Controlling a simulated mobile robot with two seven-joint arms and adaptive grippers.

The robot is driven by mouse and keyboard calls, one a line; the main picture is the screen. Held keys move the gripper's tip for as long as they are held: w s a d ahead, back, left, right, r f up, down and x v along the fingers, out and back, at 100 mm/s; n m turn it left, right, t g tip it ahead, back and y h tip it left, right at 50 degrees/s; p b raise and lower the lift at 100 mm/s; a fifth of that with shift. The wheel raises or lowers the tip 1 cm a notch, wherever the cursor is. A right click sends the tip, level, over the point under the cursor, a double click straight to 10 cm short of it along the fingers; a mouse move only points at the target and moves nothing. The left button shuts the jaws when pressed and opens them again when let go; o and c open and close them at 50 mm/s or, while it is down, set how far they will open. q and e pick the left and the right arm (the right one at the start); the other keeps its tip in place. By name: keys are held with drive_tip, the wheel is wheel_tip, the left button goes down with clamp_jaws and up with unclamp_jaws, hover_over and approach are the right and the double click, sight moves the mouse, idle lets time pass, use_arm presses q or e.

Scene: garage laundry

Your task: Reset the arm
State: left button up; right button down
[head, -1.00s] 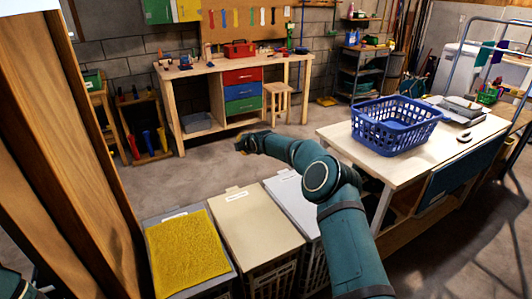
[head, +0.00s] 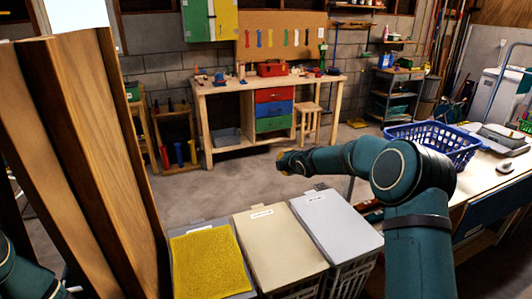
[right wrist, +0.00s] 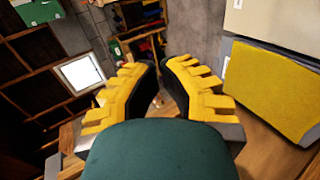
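My teal right arm (head: 400,170) comes up from the bottom right and reaches across to the left in the head view. Its gripper (head: 283,161) is at the far end, in the air above the floor beyond the bins, small and seen from behind. In the right wrist view the gripper's (right wrist: 160,68) two yellow-padded fingers stand apart with nothing between them, so it is open and empty. Part of my left arm (head: 14,272) shows at the lower left edge of the head view. Its gripper is out of view.
Lidded bins stand in front, one with a yellow cloth (head: 208,262). Wooden boards (head: 95,150) rise close on the left. A table (head: 480,195) with a blue basket (head: 455,148) is behind my right arm. The workbench (head: 225,90) stands at the back, with open floor before it.

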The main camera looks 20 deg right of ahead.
drive_tip(key=s+a+f+m+g+y, duration=0.1)
drive_tip(key=s+a+f+m+g, duration=0.3)
drive_tip(key=s+a+f, duration=0.45)
drive_tip(key=s+a+f+m+g+y, duration=0.1)
drive_tip(key=s+a+f+m+y, duration=0.1)
drive_tip(key=s+a+f+m, duration=0.65)
drive_tip(key=s+a+f+m+g, duration=0.1)
drive_tip(key=s+f+m, duration=0.3)
drive_tip(key=s, duration=0.9)
drive_tip(key=s+a+f+m+g, duration=0.2)
drive_tip(key=s+f+m+g, duration=0.2)
drive_tip(key=s, duration=0.9)
wheel_tip(320, 180, down, 3)
drive_tip(key=shift+r, duration=0.1)
